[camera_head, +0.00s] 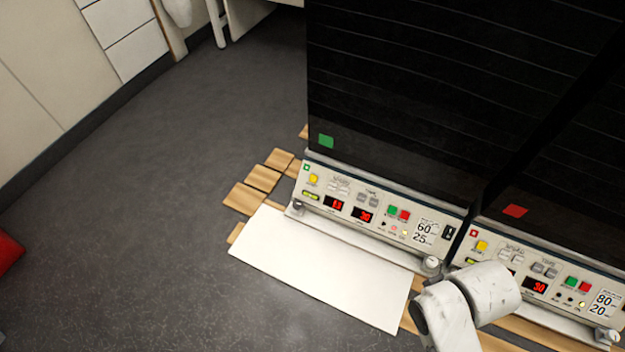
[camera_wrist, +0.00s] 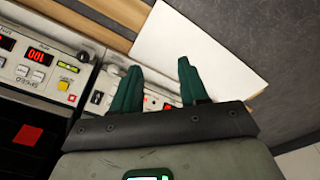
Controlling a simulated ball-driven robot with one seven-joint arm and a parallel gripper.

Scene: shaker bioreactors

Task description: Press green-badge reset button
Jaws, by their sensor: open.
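The green badge (camera_head: 326,142) is on the dark front of the left shaker unit. Below it is that unit's control panel (camera_head: 380,214), with a small green mark at its left end. The panel has a yellow button (camera_head: 313,179), a green button (camera_head: 392,210), a red button (camera_head: 404,215) and red displays; I cannot read the button labels. My gripper (camera_wrist: 158,85) shows in the wrist view, open and empty. Part of a panel (camera_wrist: 152,103) shows between its fingers, mostly hidden; contact is not visible. The head view shows only a white part of my arm.
The right unit has a red badge (camera_head: 515,211) and its own yellow button (camera_head: 481,245); this yellow button also shows in the wrist view (camera_wrist: 63,85). A white board (camera_head: 320,268) lies before the left unit over wooden slats (camera_head: 263,178).

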